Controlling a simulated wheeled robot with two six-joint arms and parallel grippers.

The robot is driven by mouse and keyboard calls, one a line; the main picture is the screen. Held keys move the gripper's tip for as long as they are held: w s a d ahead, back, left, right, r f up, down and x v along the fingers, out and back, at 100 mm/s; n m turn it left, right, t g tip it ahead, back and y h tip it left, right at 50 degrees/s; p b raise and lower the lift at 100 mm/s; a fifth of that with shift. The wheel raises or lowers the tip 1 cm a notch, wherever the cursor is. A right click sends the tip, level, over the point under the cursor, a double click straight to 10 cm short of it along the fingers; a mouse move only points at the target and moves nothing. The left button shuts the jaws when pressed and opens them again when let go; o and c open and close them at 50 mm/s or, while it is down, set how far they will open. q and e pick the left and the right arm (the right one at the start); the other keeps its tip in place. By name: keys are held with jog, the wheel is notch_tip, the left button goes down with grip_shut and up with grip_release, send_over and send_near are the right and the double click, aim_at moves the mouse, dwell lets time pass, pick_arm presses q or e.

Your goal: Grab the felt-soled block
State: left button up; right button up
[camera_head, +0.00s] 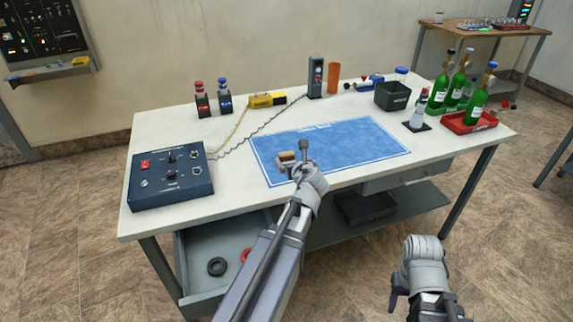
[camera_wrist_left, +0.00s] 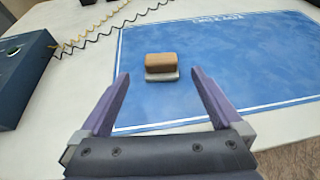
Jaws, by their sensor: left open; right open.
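The felt-soled block (camera_wrist_left: 160,63) has a tan-brown top over a pale grey layer and rests on the blue mat (camera_wrist_left: 250,60). In the head view the block (camera_head: 287,156) shows just beyond my left gripper (camera_head: 293,162), partly hidden by it. In the left wrist view my left gripper (camera_wrist_left: 159,95) is open, with its two fingers apart and the block centred ahead between them, a little beyond the tips. My right gripper (camera_head: 398,290) is empty and hangs in front of the table at the lower right, away from the block.
A dark blue control box (camera_head: 172,177) stands at the table's left, with cables running back. Bottles (camera_head: 201,100), a yellow device (camera_head: 267,99), a dark bin (camera_head: 393,96) and a red tray with green bottles (camera_head: 467,122) line the back and right. The mat around the block is clear.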

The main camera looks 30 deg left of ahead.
aim_at(287, 156)
pick_arm(q)
jog(key=shift+w+a, duration=0.1)
jog(key=shift+b+x, duration=1.65)
jog(key=shift+x, duration=2.25)
jog(key=shift+f, duration=0.1)
jog(key=c, duration=1.4)
